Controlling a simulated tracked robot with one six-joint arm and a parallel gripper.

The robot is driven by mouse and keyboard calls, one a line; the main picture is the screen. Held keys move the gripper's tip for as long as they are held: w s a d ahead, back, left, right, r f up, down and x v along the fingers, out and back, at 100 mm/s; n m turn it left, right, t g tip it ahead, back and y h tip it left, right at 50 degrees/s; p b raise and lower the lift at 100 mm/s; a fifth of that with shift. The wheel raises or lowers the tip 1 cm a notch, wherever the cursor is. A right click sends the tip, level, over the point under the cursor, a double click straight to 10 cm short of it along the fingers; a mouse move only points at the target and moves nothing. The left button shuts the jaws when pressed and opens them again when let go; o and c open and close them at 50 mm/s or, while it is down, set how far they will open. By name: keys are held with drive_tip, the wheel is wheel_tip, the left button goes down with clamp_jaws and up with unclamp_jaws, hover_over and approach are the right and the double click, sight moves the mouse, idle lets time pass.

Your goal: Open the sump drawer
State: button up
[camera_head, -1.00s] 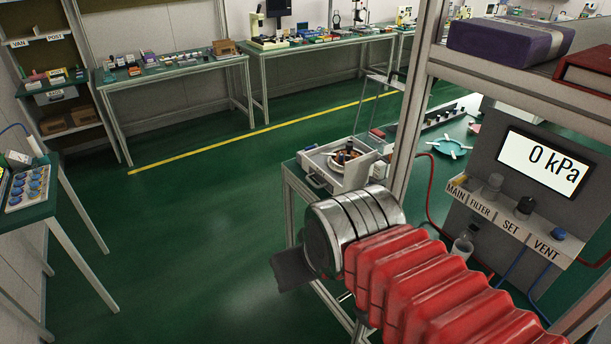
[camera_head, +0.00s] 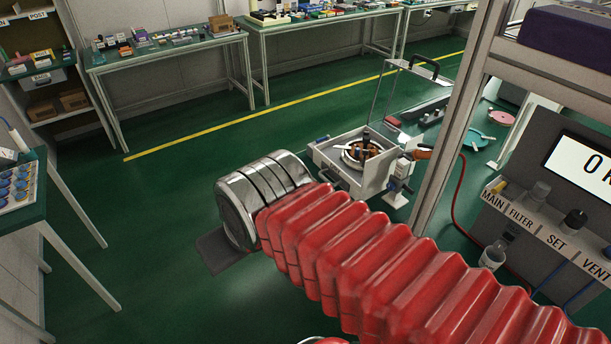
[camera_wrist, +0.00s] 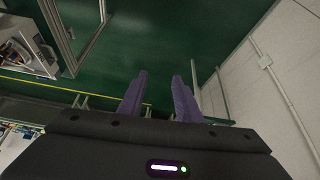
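The white lapping machine (camera_head: 372,182) stands on a bench right of centre in the head view, with a round plate in its open top. A low front with a small dark handle shows on its left side; I take this for the sump drawer (camera_head: 330,168), and it looks shut, though it is small. The machine also shows at the upper left of the wrist view (camera_wrist: 28,48). My gripper (camera_wrist: 158,84) has two purple fingers apart with nothing between them, over green floor. In the head view my arm hides most of the gripper, which is left of and apart from the machine.
A metal post (camera_head: 455,150) of the rack stands right of the machine. A pressure panel (camera_head: 560,165) with bottles is farther right. Green benches (camera_head: 175,50) line the back, and another bench (camera_head: 35,215) is at the left. The floor between is clear.

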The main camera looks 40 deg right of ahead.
drive_tip(key=shift+w, duration=0.25)
drive_tip(key=shift+o, duration=0.2)
